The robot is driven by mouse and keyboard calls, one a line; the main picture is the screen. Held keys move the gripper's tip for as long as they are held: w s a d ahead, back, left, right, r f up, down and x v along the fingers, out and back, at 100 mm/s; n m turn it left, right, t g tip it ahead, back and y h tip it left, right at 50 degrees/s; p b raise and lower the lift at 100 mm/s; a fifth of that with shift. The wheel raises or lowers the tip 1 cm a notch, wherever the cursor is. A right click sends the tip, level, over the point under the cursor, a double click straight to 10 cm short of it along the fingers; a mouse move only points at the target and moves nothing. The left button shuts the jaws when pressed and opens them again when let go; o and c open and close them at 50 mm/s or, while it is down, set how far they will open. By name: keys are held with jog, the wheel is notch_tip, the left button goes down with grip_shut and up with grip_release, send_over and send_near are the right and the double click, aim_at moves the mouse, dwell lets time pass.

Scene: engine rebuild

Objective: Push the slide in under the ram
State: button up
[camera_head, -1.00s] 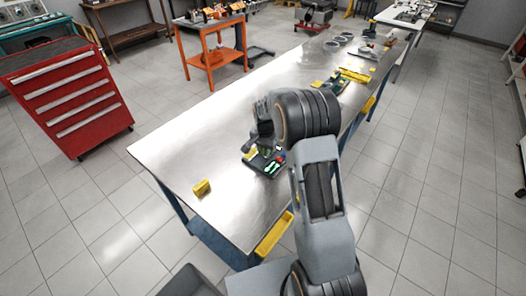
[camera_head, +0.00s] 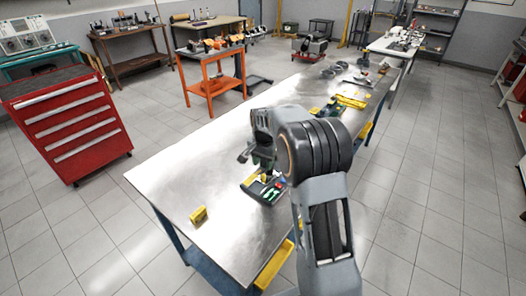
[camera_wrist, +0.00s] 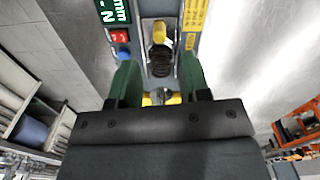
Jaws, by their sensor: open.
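A small dark fixture (camera_head: 264,188) with green, red and yellow parts sits on the steel bench. My gripper (camera_head: 246,157) is just above its far-left side. In the wrist view my gripper (camera_wrist: 158,72) is open, its two green fingers either side of a black ribbed part (camera_wrist: 160,60) with a yellow top (camera_wrist: 159,32). I cannot tell whether the fingers touch it. I cannot tell which part is the slide or the ram. My wrist hides part of the fixture.
The steel bench (camera_head: 180,172) is mostly clear around the fixture. A small yellow block (camera_head: 199,214) stands near its front left corner. More tools and a yellow bar (camera_head: 351,101) lie farther along. A red tool cabinet (camera_head: 70,125) and an orange cart (camera_head: 212,72) stand left.

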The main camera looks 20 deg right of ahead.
aim_at(263, 175)
notch_tip(263, 175, up, 7)
jog(key=shift+f, duration=0.15)
dwell(0.4)
